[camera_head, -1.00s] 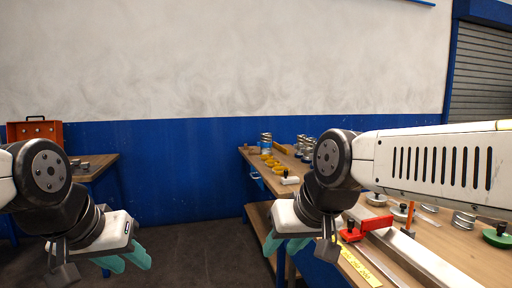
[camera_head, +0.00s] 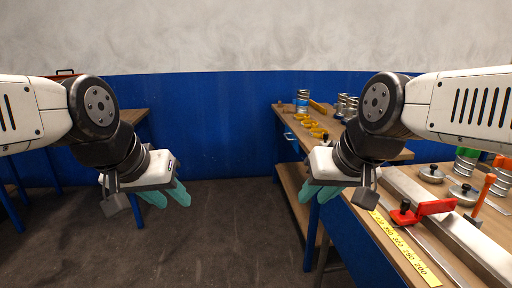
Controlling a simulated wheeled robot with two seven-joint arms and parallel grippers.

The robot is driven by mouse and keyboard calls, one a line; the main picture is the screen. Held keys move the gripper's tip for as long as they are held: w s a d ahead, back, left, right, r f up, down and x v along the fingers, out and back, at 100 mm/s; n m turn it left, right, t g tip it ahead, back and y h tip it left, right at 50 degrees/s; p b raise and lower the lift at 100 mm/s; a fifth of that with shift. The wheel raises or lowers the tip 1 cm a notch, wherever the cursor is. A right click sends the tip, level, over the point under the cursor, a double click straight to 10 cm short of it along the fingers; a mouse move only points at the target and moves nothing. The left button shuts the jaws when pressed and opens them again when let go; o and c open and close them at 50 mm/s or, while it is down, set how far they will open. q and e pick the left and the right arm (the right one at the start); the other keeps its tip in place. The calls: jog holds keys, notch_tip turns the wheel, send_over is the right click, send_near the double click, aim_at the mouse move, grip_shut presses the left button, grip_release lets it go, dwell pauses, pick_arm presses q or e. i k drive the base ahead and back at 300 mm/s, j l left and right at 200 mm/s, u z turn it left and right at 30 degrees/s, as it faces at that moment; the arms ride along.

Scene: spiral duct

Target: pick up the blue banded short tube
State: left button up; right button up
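A short metal tube with a blue band (camera_head: 302,101) stands upright at the far end of the workbench on the right, small in the head view. My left gripper (camera_head: 167,196) hangs over the floor at the left, its teal fingers apart and nothing between them. My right gripper (camera_head: 307,192) hangs beside the near left edge of the right workbench, fingers apart and empty. Both grippers are well short of the blue banded tube.
The right workbench (camera_head: 407,247) holds a metal rail with a red clamp (camera_head: 423,211), a yellow scale strip, yellow parts (camera_head: 310,124), more metal tubes, and a green-banded tube (camera_head: 465,163). Another table (camera_head: 133,117) stands at left. Open floor (camera_head: 238,235) lies between.

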aim_at(302, 101)
jog(key=i, duration=2.05)
jog(key=i+z, duration=0.15)
jog(key=i, duration=0.5)
jog(key=i+j+z, duration=0.1)
jog(key=i, duration=0.5)
jog(key=i+j+z, duration=0.15)
jog(key=i, duration=0.5)
jog(key=i+j+z, duration=0.35)
jog(key=i+z, duration=0.15)
jog(key=i+j+z, duration=0.45)
jog(key=i+j, duration=0.05)
jog(key=j, duration=0.05)
